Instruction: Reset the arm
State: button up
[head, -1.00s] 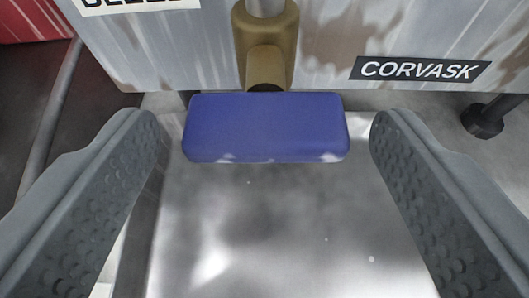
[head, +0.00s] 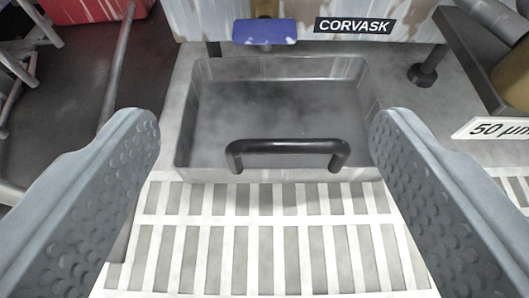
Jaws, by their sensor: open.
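My gripper (head: 264,135) is open and empty. Its two grey, dimpled fingers stand wide apart at the left and right of the head view. Between and beyond them is a grey metal tray (head: 183,130) with a black bar handle (head: 288,147) at its near side. A blue block (head: 264,32) sits beyond the tray's far edge, below a brass-coloured fitting (head: 265,8). The fingers touch none of these as far as I can see.
A panel labelled CORVASK (head: 355,26) stands at the back. A white slatted grating (head: 260,235) lies in front of the tray. A "50 µm" sign (head: 497,128) and a dark post (head: 425,72) are at the right. A red box (head: 90,8) is at the back left.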

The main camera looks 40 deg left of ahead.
dwell(0.4)
jog(key=w+d+r+t+h, duration=0.15)
jog(key=w+r, duration=0.35)
jog(key=r, duration=0.8)
jog(key=w+d+r, duration=0.2)
jog(key=w+r, duration=0.2)
jog(key=r, duration=1)
jog(key=s+d+r+m+t+h, duration=0.1)
jog(key=s+d+r, duration=0.15)
jog(key=r, duration=1.15)
jog(key=s+d+r+m+t+h, duration=0.1)
jog(key=d+r+h, duration=0.15)
jog(key=r, duration=1.05)
jog(key=s+d+r+m+t+h, duration=0.1)
jog(key=s+d+r, duration=0.2)
jog(key=s+r, duration=0.7)
jog(key=s+d+r+m+t+h, duration=0.15)
jog(key=s+r, duration=0.55)
jog(key=r, duration=0.7)
jog(key=s+d+r+m, duration=0.1)
jog(key=s+r, duration=0.4)
jog(key=s, duration=0.6)
jog(key=s+d+r+m, duration=0.1)
jog(key=s+r, duration=0.4)
jog(key=s, duration=0.7)
jog(key=shift+s+d+r, duration=0.15)
jog(key=shift+s+d, duration=0.05)
